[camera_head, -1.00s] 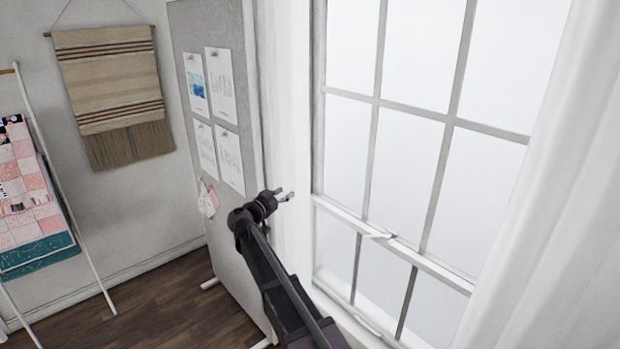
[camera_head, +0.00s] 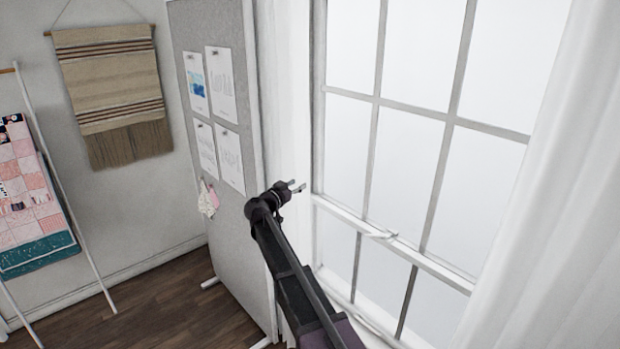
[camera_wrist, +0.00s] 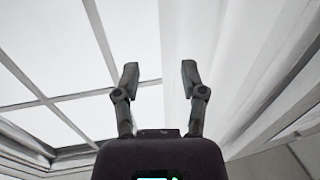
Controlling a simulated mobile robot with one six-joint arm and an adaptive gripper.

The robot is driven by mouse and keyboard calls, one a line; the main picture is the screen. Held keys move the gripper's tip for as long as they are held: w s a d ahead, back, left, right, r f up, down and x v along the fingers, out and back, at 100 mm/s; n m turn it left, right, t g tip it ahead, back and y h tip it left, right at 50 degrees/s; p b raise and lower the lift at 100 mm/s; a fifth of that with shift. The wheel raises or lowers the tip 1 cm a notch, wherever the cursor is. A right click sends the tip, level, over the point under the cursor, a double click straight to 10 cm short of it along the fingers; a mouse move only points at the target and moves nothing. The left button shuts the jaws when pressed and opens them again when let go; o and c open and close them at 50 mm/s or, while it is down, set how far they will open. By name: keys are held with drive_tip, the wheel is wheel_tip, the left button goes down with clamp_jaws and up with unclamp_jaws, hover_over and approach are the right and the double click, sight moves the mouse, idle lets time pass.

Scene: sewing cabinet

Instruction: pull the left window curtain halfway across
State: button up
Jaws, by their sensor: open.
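The left curtain (camera_head: 286,70) is a narrow white strip hanging between the grey pinboard and the window in the head view. My gripper (camera_head: 299,188) is in front of the curtain's lower part, near the window's left edge. In the wrist view, my gripper (camera_wrist: 159,72) has its two fingers apart with nothing clearly held between them. White folded fabric (camera_wrist: 225,50), which looks like the same curtain, lies behind and right of the fingers, with window panes to the left. Whether a finger touches the cloth, I cannot tell. My arm hides part of the curtain's lower end.
The window (camera_head: 413,150) has grey bars and a sill below. The right curtain (camera_head: 570,220) hangs bunched at the right. The pinboard (camera_head: 220,25) with pinned sheets stands close left of my arm. A quilt ladder (camera_head: 75,215) and wall hanging (camera_head: 110,75) are farther left.

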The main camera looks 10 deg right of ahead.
sight(310, 177)
drive_tip(key=x, duration=0.7)
drive_tip(key=shift+w+d, duration=0.2)
clamp_jaws()
